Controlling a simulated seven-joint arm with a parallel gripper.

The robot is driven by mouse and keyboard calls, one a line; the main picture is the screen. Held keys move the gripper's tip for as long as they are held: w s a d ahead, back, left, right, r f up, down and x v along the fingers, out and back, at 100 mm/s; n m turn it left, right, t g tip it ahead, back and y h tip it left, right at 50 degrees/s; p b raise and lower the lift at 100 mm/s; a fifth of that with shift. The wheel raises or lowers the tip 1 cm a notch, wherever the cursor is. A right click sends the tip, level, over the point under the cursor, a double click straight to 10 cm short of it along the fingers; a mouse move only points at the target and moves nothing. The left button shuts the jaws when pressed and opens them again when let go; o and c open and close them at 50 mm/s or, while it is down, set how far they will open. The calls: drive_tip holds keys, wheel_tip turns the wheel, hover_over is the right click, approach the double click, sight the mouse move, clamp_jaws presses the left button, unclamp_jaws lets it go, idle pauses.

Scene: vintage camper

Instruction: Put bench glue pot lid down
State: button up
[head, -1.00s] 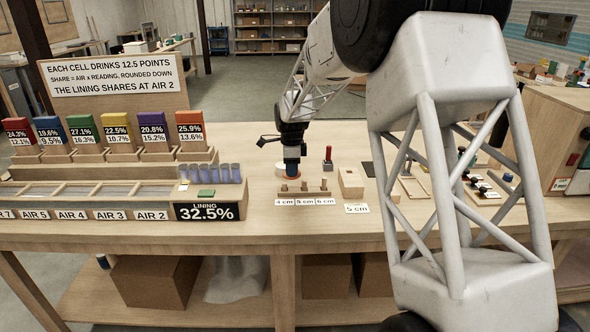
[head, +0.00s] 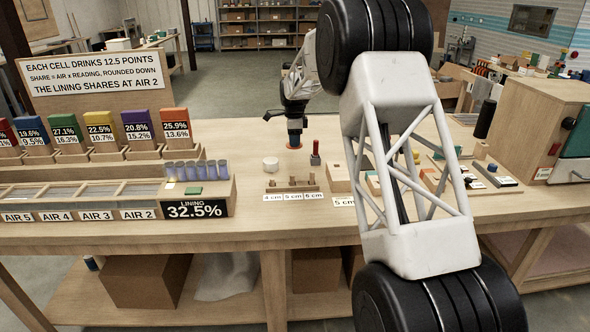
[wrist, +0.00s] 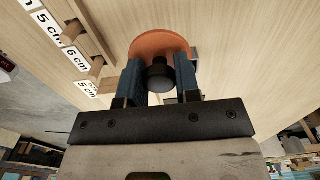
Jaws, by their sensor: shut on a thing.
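The glue pot lid is an orange disc (head: 294,148) with a dark knob; the wrist view shows the disc (wrist: 160,43) beyond my fingertips and the knob (wrist: 160,76) between them. My gripper (head: 295,138), with blue fingers (wrist: 160,82), is shut on the knob. The lid is low over the bench top (head: 375,133), behind the pot; I cannot tell if it touches the wood. A round white pot (head: 271,164), apparently the glue pot, stands to the front left of the lid, its top clear of it.
A red-topped peg (head: 315,153) stands just right of the lid. A wooden peg rack (head: 292,188) with size labels and a wooden block (head: 341,178) are in front. Colored cards and a tray rack (head: 105,190) fill the left. Bench behind the lid is clear.

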drive_tip(key=shift+w+d, duration=0.2)
drive_tip(key=shift+w, duration=0.1)
hover_over(295, 168)
drive_tip(key=shift+f, duration=2.45)
drive_tip(key=shift+f, duration=0.15)
drive_tip(key=shift+f, duration=2.4)
drive_tip(key=shift+f, duration=0.1)
drive_tip(key=o, duration=0.9)
